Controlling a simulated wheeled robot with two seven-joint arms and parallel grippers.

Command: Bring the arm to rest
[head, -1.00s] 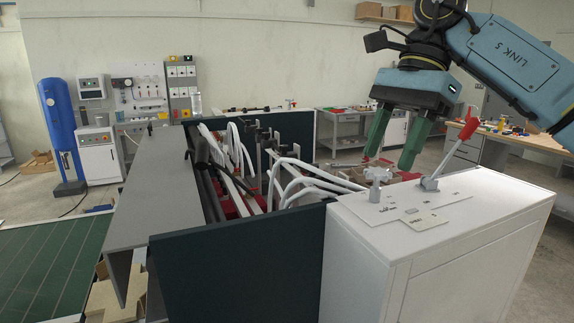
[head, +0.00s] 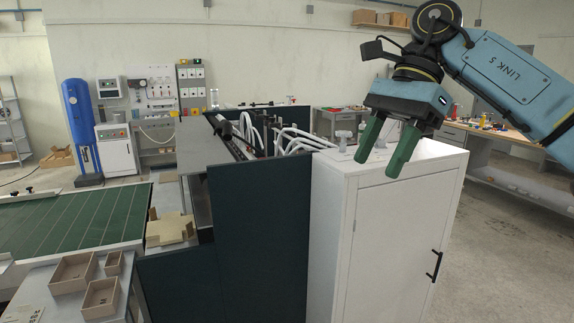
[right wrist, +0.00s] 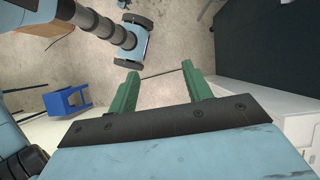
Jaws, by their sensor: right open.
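My right arm comes in from the upper right in the head view. Its right gripper (head: 378,162) has two green fingers pointing down, spread apart and empty. It hangs in front of the white cabinet (head: 385,235) of the box former, at about the height of its top. My left gripper is not in view.
A green conveyor belt (head: 75,220) lies at the left. Several open wooden boxes (head: 72,272) stand on a grey table at the lower left. A blue stool or bin (right wrist: 68,99) shows in the right wrist view. Floor right of the cabinet is clear.

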